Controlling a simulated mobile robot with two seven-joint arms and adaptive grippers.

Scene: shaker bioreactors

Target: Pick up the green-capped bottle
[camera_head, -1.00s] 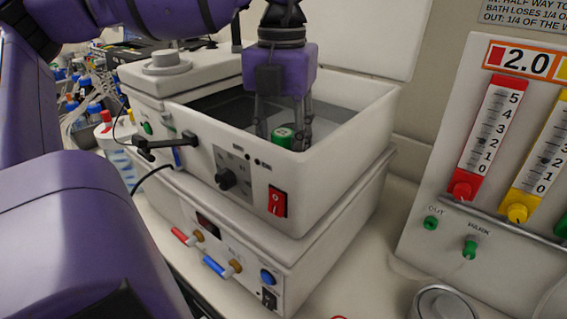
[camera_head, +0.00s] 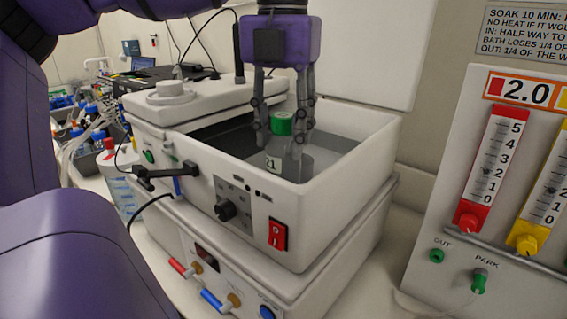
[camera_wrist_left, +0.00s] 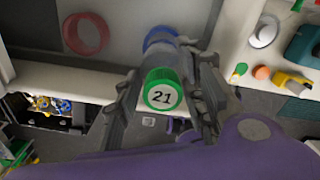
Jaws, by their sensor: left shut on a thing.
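The green-capped bottle (camera_head: 282,123) is upright in the head view, over the open bath (camera_head: 340,170). A label reading 21 shows near its lower part. My left gripper (camera_head: 280,145) points down with its fingers on both sides of the bottle and is shut on it. In the left wrist view the green cap (camera_wrist_left: 162,90), marked 21, sits between the fingers. The bottle's body behind the cap is partly hidden. I cannot tell how far the bottle's bottom is from the bath floor. My right gripper is not in view.
The bath's raised walls surround the bottle. A black lever (camera_head: 160,175) juts from the front left. A panel with red and yellow scales (camera_head: 495,165) stands at right. A red ring (camera_wrist_left: 85,33) shows in the left wrist view.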

